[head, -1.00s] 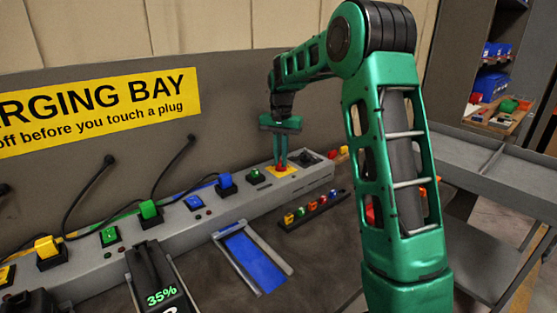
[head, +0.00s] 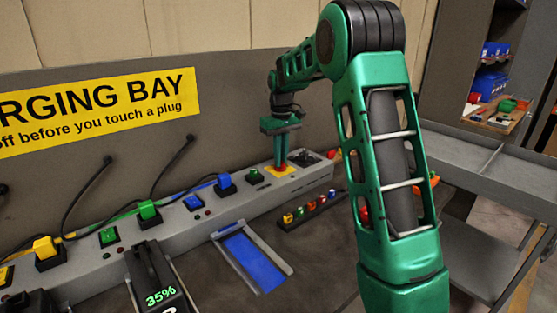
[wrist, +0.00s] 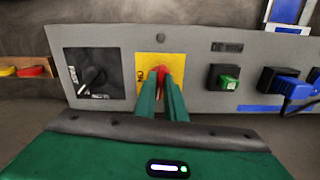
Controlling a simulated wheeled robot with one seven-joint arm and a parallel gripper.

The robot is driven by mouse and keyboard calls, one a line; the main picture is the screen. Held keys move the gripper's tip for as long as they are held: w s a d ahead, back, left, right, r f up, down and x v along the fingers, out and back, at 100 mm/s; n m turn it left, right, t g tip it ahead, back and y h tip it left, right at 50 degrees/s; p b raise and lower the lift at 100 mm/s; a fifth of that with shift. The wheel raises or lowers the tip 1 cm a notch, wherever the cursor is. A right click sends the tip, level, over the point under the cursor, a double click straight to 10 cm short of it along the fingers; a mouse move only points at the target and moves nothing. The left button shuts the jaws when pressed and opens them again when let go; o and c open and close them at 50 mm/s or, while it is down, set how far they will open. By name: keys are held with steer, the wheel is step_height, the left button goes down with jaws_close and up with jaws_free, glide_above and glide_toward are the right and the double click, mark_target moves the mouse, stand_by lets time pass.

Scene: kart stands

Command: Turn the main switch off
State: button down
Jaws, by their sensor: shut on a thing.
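The main switch, a red knob (wrist: 161,70) on a yellow plate (wrist: 148,62), sits at the right end of the grey power strip in the head view, where its yellow plate (head: 283,172) shows under my fingers. My gripper (head: 281,165) points down onto the knob. In the wrist view my gripper (wrist: 163,85) has its two green fingers closed around the knob, hiding most of it. Lettering that looks like "ON" shows on the plate beside the fingers. The knob's exact angle is hard to tell.
The grey strip (head: 185,221) carries several coloured plugs and sockets with black cables. A black recessed socket (wrist: 94,78) is beside the yellow plate. A rack of small coloured pieces (head: 311,210) and a blue-floored tray (head: 252,257) lie in front.

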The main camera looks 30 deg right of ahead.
steer(key=shift+w+r+n, duration=0.15)
steer(key=shift+w+n, duration=0.05)
steer(key=shift+n, duration=0.4)
steer(key=c, duration=1.9)
jaws_free()
steer(key=shift+o, duration=0.4)
steer(key=shift+s, duration=0.1)
